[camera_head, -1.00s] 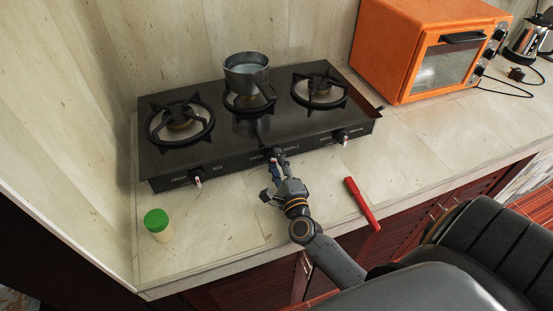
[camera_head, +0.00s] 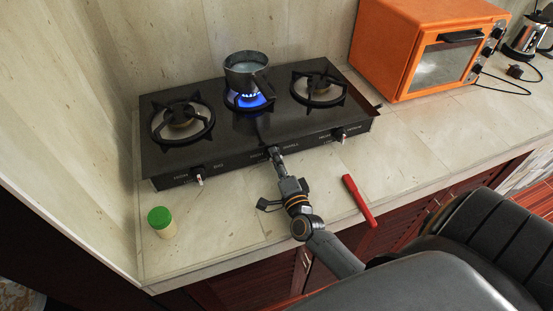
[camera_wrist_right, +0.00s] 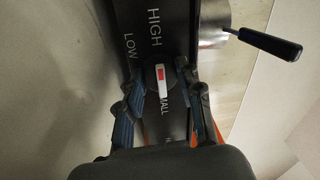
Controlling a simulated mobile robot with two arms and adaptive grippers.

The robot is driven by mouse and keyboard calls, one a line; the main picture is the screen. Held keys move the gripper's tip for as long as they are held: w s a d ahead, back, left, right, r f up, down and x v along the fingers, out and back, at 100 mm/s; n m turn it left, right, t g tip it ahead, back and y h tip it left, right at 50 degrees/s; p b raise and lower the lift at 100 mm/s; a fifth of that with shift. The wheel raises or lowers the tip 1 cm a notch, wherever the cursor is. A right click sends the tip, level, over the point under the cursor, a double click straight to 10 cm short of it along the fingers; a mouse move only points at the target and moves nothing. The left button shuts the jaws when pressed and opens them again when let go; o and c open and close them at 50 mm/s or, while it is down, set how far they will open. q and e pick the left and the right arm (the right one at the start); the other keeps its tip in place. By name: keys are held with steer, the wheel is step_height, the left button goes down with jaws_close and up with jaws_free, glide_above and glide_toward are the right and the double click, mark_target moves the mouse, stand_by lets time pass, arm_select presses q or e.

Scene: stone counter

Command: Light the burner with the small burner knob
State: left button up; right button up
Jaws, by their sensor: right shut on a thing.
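The black gas stove (camera_head: 215,151) stands on the counter with three burners and knobs along its front. The middle burner (camera_head: 250,98) has a blue flame, under a grey pot (camera_head: 246,70) with light contents. In the right wrist view the small burner knob (camera_wrist_right: 160,79) is round and black, with a white and red pointer, beside "HIGH", "LOW" and partly covered "SMALL" lettering. My right gripper (camera_head: 274,154) is shut on this knob, its fingers on both sides in the right wrist view (camera_wrist_right: 161,88). In the head view it mostly hides the knob. My left gripper is not in view.
A green-lidded shaker (camera_head: 162,222) stands at the left front of the counter. A red-handled item (camera_head: 359,200) lies right of my right arm. An orange toaster oven (camera_head: 420,55) stands at the right. The left and right burners are unlit.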

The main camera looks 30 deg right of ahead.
stand_by(0.3)
steer(key=o, duration=1.2)
steer(key=v, duration=0.7)
steer(key=shift+s, duration=0.25)
